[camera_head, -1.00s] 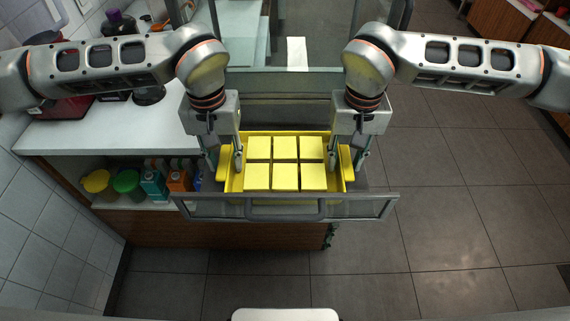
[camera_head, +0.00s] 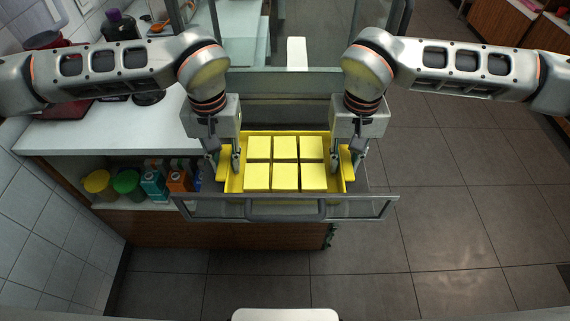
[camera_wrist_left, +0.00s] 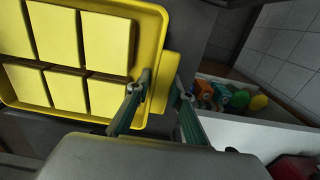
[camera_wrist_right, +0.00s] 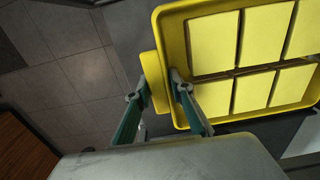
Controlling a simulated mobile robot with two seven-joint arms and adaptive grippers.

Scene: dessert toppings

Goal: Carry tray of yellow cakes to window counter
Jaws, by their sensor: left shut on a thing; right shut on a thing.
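The yellow tray (camera_head: 338,180) holds several square yellow cakes (camera_head: 285,162) in two rows. It sits within the pulled-out grey drawer (camera_head: 350,208). My left gripper (camera_head: 226,166) is shut on the tray's left side wall; the left wrist view shows its fingers (camera_wrist_left: 160,100) on either side of the tray's edge. My right gripper (camera_head: 352,164) is shut on the tray's right side wall; the right wrist view shows its fingers (camera_wrist_right: 158,95) straddling that edge. I cannot tell whether the tray's bottom touches the drawer.
A white counter (camera_head: 100,135) stands at the left, with bottles and cartons (camera_head: 153,182) on the shelf below. The drawer's front handle (camera_head: 285,212) lies nearest me. Open tiled floor (camera_head: 450,200) is at the right. A glass cabinet (camera_head: 320,30) stands behind.

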